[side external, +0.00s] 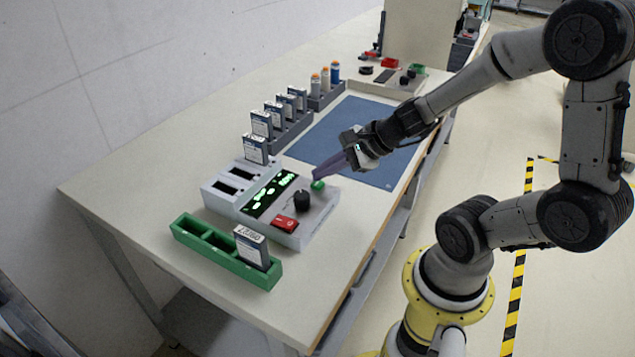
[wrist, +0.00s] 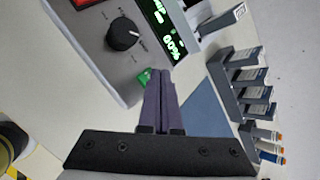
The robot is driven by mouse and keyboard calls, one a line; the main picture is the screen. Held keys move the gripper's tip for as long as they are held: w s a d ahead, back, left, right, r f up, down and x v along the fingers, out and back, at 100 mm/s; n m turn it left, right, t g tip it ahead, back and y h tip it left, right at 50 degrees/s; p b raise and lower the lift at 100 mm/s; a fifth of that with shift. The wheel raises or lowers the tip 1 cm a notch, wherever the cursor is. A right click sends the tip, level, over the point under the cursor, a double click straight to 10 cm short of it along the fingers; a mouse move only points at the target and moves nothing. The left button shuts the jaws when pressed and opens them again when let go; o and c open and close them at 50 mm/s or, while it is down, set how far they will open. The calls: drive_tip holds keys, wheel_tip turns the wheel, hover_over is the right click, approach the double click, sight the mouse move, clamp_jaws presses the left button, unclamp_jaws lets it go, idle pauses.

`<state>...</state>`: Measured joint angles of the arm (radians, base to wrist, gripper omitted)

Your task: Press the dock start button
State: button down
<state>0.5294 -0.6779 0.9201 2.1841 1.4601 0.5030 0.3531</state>
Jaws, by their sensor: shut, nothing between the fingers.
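The dock (side external: 270,203) is a light grey box on the table with a lit green display (side external: 270,193), a black knob (side external: 302,200), a red rocker switch (side external: 286,223) and a green button (side external: 318,185). In the wrist view the green button (wrist: 145,77) shows just beyond my fingertips, partly hidden by them. My gripper (side external: 317,175) is shut and empty, its purple fingers angled down with the tips at or just above the green button. I cannot tell whether they touch it. The knob (wrist: 122,35) also shows in the wrist view.
A green rack (side external: 225,250) with one upright drive stands in front of the dock. A grey rack of drives (side external: 280,125) and a holder of bottles (side external: 325,88) stand behind.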

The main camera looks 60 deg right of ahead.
drive_tip(key=shift+f, duration=0.4)
idle(0.7)
drive_tip(key=shift+r, duration=0.8)
drive_tip(key=shift+r, duration=2.5)
wheel_tip(320, 180, up, 7)
